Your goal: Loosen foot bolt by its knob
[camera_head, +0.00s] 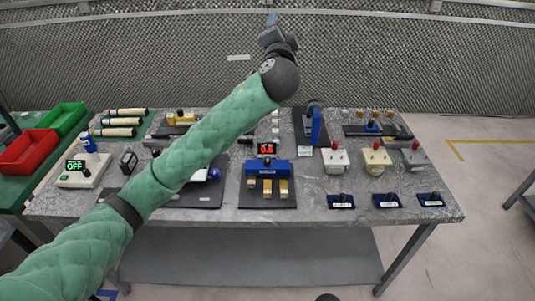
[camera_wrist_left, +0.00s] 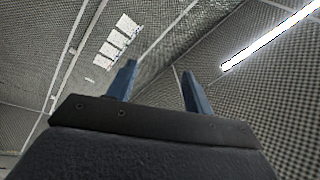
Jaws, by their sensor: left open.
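My left gripper (camera_head: 272,19) is raised high above the back of the table, in front of the mesh wall, far from everything on the tabletop. In the left wrist view its two blue fingers (camera_wrist_left: 159,68) stand apart with nothing between them. Three small blue fixtures (camera_head: 341,201) (camera_head: 387,200) (camera_head: 431,199) with dark knobs and pale labels sit along the table's front right. I cannot tell which thing is the foot bolt; the labels are too small to read. My right gripper is not in view.
The grey table (camera_head: 300,215) carries several fixtures, among them a blue block with brass pieces (camera_head: 268,167) and boxes with red knobs (camera_head: 336,160). Red (camera_head: 28,152) and green (camera_head: 62,118) bins stand at the left. My green left arm crosses above the table and hides part of it.

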